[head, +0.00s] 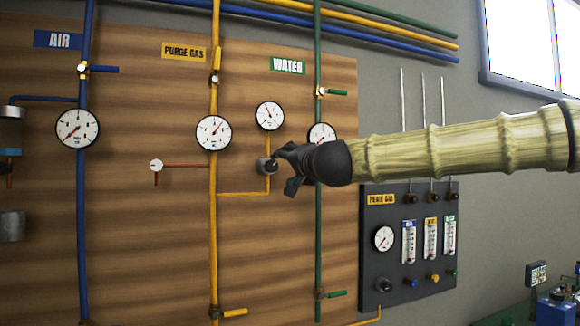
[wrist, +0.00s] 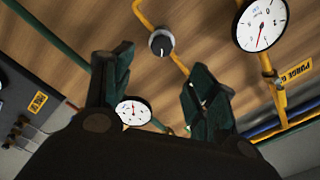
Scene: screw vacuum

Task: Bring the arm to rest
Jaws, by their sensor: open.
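My gripper (head: 288,170) is at the end of my arm, which reaches in from the right in the head view. Its dark fingers are beside a small round regulator knob (head: 266,165) on the yellow purge gas branch pipe. In the wrist view my gripper (wrist: 163,85) has its two fingers spread wide with nothing between them. The knob shows beyond the fingertips in the wrist view (wrist: 161,42), apart from both fingers. In the head view I cannot tell the exact gap between fingers and knob.
A wooden panel (head: 150,240) carries blue, yellow and green pipes with gauges such as the purge gas gauge (head: 213,133). My arm passes in front of the green water pipe (head: 318,235). A dark flowmeter panel (head: 380,275) is below my arm. Free space lies below the gripper.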

